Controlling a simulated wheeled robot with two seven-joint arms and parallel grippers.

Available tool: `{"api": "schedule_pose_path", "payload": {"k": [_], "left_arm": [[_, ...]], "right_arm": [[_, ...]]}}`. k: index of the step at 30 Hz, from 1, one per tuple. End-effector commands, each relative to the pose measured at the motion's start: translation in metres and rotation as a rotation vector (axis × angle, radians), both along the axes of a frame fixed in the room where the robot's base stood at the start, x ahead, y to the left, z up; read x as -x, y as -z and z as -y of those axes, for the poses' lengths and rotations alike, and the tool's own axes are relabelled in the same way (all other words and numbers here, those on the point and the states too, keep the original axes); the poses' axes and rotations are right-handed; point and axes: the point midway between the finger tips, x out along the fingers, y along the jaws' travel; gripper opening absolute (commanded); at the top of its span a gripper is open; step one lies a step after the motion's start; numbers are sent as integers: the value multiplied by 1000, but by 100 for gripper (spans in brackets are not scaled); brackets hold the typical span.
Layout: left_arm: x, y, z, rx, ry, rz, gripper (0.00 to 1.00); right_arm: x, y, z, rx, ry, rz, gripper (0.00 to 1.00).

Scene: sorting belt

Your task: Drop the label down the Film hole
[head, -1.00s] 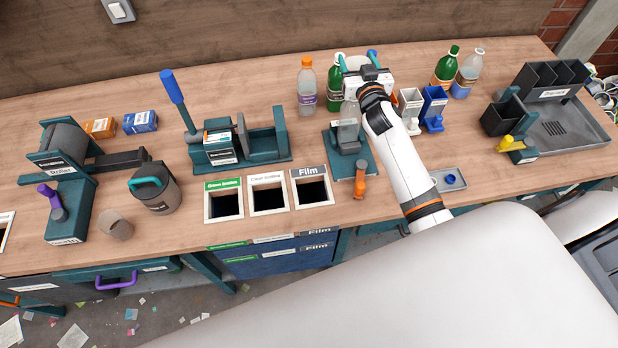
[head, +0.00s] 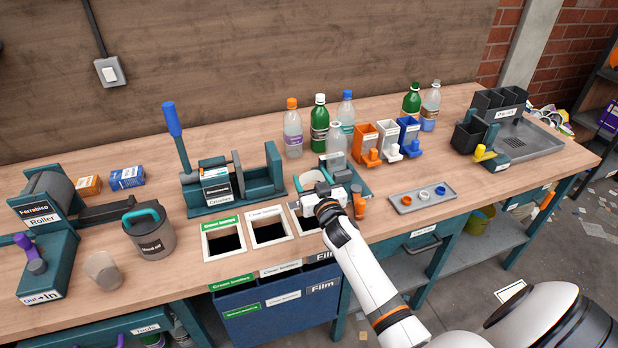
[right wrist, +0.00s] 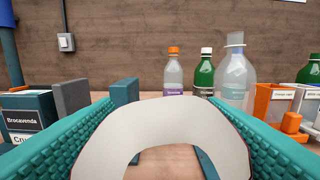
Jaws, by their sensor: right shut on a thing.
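My right gripper (head: 318,194) is by the Film hole (head: 309,224) at the bench's front edge, and it partly covers that hole in the head view. In the right wrist view its teal ribbed fingers are shut on a curved, pale label (right wrist: 160,135), which shows its whitish side. The Film bin label shows on the front of the blue bin (head: 280,311) under the holes. My left gripper is in neither view.
The green bottles hole (head: 224,240) and the clear bottles hole (head: 268,231) lie left of the Film hole. A teal crusher (head: 217,187) stands behind them. Several bottles (head: 293,135) stand at the back. A grey tray with caps (head: 422,197) lies to the right.

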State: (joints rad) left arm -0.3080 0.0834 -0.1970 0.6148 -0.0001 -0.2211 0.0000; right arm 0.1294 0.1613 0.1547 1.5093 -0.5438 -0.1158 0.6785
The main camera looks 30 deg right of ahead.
Motion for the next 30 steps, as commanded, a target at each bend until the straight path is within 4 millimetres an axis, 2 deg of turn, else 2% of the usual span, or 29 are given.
{"api": "schedule_pose_path", "payload": {"k": [3,6,21,30], "left_arm": [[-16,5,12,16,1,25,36],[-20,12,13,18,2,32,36],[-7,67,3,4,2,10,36],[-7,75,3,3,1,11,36]], "right_arm": [[0,6,0,0,0,0,44],[0,14,0,0,0,-1,44],[0,71,0,0,0,0,44],[0,79,0,0,0,0,44]]}}
